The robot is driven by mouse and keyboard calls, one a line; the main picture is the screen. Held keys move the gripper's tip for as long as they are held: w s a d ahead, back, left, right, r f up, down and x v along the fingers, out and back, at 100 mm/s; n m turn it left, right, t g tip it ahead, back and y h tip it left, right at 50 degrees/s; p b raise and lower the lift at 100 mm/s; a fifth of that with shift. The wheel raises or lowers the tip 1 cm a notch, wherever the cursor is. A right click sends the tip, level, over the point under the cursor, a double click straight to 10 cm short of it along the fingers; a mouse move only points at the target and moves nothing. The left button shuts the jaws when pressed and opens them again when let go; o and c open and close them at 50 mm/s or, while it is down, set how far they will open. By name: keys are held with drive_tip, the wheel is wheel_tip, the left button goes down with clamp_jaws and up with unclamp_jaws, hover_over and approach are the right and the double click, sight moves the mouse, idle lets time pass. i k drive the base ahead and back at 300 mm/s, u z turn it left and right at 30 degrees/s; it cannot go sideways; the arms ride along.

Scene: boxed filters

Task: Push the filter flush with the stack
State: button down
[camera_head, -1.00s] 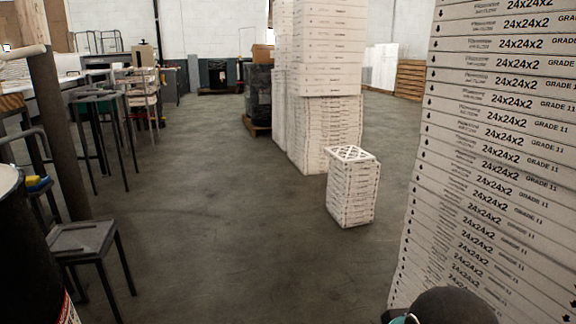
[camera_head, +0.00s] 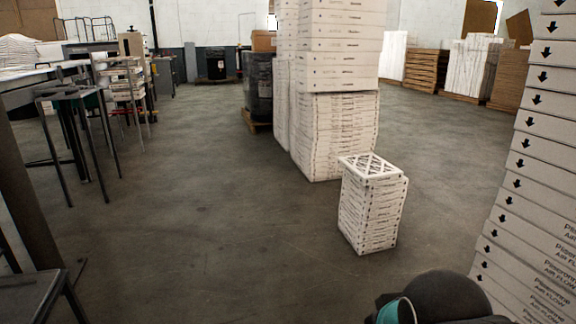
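A short stack of white boxed filters (camera_head: 372,212) stands on the floor right of centre, with a lattice-faced filter (camera_head: 371,165) on top. Behind it rises a tall stack of white filter boxes (camera_head: 335,120). Another tall stack (camera_head: 540,180) fills the right edge, its box sides printed with black arrows. A dark rounded part of my arm with a teal band shows at the bottom right. My gripper's fingers are not in view.
Open concrete floor (camera_head: 210,230) lies in the middle and left. A stool (camera_head: 40,295) stands at the lower left, with tables and another stool (camera_head: 75,100) behind. A black wrapped pallet load (camera_head: 258,85) stands beside the tall stack. Pallets (camera_head: 427,72) line the back right.

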sight(367, 169)
drive_tip(key=i, duration=2.8)
drive_tip(key=z, duration=0.8)
